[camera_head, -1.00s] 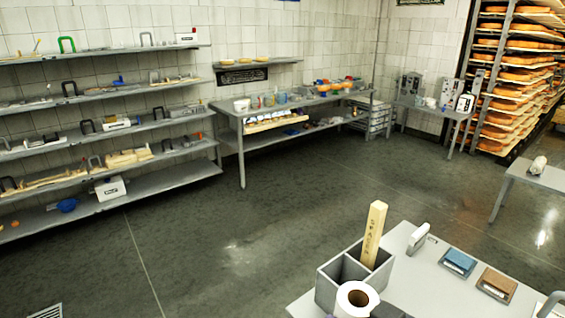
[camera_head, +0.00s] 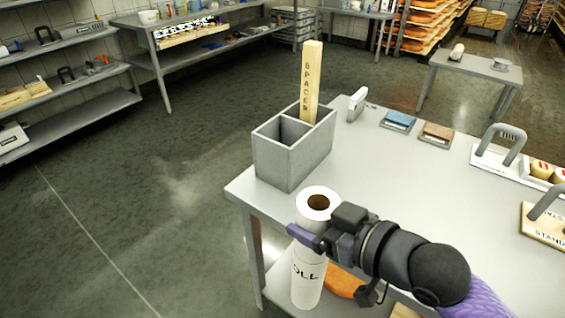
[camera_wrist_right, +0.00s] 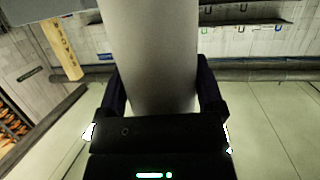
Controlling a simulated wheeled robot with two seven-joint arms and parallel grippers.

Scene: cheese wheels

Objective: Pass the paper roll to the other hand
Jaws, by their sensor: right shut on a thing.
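The white paper roll (camera_head: 308,277) stands upright in the head view, with its open top end and dark core hole showing and black letters on its side. My right gripper (camera_head: 312,236) is shut around the roll's upper part, just in front of the table's near left edge. In the right wrist view the roll (camera_wrist_right: 150,50) fills the space between the two dark fingers (camera_wrist_right: 160,95). My left gripper is not in view.
A grey table (camera_head: 395,185) carries a divided grey box (camera_head: 290,155) with a wooden spacer block (camera_head: 311,80), blue (camera_head: 397,121) and brown (camera_head: 436,133) pads, and handled tools on the right. A lower shelf holds an orange item (camera_head: 345,283). Open floor lies left.

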